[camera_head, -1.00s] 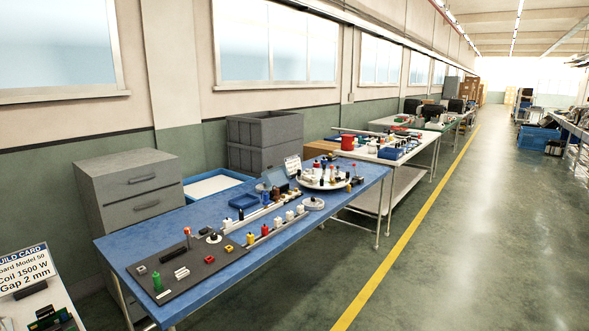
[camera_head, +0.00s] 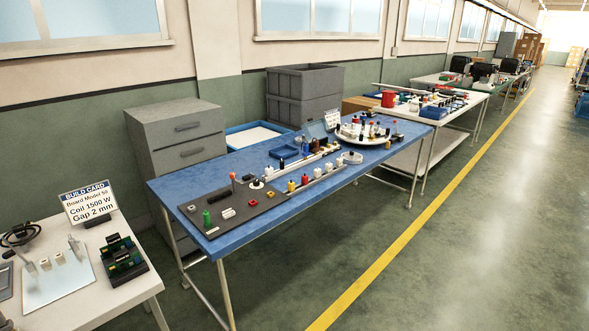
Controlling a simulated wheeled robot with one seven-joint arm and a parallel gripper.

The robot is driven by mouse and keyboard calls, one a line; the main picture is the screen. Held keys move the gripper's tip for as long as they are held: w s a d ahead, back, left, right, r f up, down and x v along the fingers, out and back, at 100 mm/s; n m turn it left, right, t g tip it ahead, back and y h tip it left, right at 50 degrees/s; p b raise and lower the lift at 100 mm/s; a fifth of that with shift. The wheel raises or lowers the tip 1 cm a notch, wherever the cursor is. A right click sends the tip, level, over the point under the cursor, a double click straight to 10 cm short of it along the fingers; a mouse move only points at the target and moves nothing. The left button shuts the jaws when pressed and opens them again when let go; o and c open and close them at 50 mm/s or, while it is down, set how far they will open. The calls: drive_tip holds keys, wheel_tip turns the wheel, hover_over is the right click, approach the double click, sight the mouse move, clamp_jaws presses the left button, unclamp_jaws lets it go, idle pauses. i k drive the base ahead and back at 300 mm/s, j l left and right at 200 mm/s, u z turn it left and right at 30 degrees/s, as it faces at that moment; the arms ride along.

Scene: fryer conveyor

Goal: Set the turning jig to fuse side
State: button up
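The turning jig cannot be told for sure at this distance. On the blue table (camera_head: 390,156), a round white turntable (camera_head: 346,139) carries several small parts at the far end. A small round grey dish (camera_head: 352,159) lies in front of it. A dark board (camera_head: 262,208) at the near end holds a red-topped lever (camera_head: 233,178), a green cylinder (camera_head: 207,219) and small red, yellow and white pieces. A white disc with a black knob (camera_head: 257,184) sits at the board's back edge. No fuse side marking is readable. My gripper is out of view.
A build card (camera_head: 88,204) reading Board Model 50, Coil 1500 W, Gap 2 mm stands on a white table (camera_head: 105,302) at lower left. A grey drawer cabinet (camera_head: 170,132) and grey crates (camera_head: 300,105) stand behind the blue table. The floor at right is clear.

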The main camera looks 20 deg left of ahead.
sight(355, 134)
drive_tip(key=i+u, duration=0.25)
drive_tip(key=u, duration=0.25)
drive_tip(key=i+l+u, duration=0.15)
drive_tip(key=u, duration=0.3)
drive_tip(key=i+l+u, duration=0.25)
drive_tip(key=u, duration=0.25)
drive_tip(key=i+l+u, duration=0.2)
drive_tip(key=i+l, duration=0.15)
drive_tip(key=l, duration=0.3)
drive_tip(key=i+l+u, duration=0.2)
drive_tip(key=l, duration=0.45)
drive_tip(key=i+l+u, duration=0.1)
drive_tip(key=i+l, duration=0.15)
drive_tip(key=l, duration=0.15)
drive_tip(key=i+l+u, duration=0.1)
drive_tip(key=l, duration=0.25)
drive_tip(key=i+l+u, duration=0.1)
drive_tip(key=l, duration=0.25)
drive_tip(key=i+l, duration=0.15)
drive_tip(key=l, duration=0.25)
drive_tip(key=i+l, duration=0.1)
drive_tip(key=l, duration=0.3)
drive_tip(key=i+l, duration=0.15)
drive_tip(key=l, duration=0.3)
drive_tip(key=i+l, duration=0.15)
drive_tip(key=l, duration=0.25)
